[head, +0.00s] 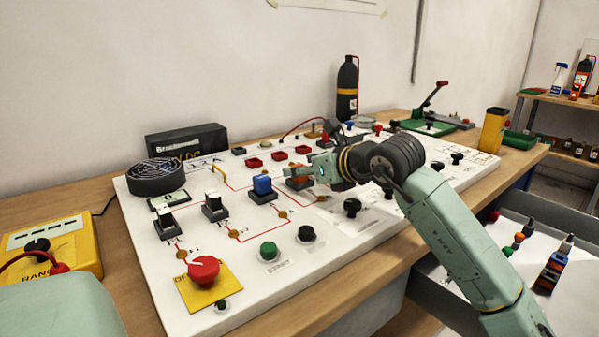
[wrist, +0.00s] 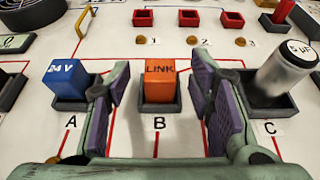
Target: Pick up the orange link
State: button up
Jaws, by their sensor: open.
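The orange link (wrist: 160,80) is a block marked LINK, seated upright in the dark socket B on the white panel (wrist: 180,136). My gripper (wrist: 160,92) is open, with one finger on each side of the link in the wrist view. Gaps show between the link and both fingers, so it does not look touched. In the head view my gripper (head: 303,174) is low over the middle of the panel, and the link is mostly hidden by it.
A blue 24 V block (wrist: 70,80) sits in socket A to the left; a silver cylinder (wrist: 283,72) stands in socket C to the right, near my right finger. Red trays (wrist: 189,18) lie behind. A red emergency button (head: 203,270) is at the panel's front left.

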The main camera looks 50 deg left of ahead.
jog(key=shift+a+f, duration=0.15)
jog(key=shift+a, duration=0.1)
jog(key=shift+c, duration=0.4)
jog(key=c, duration=1.1)
jog(key=shift+o, duration=0.2)
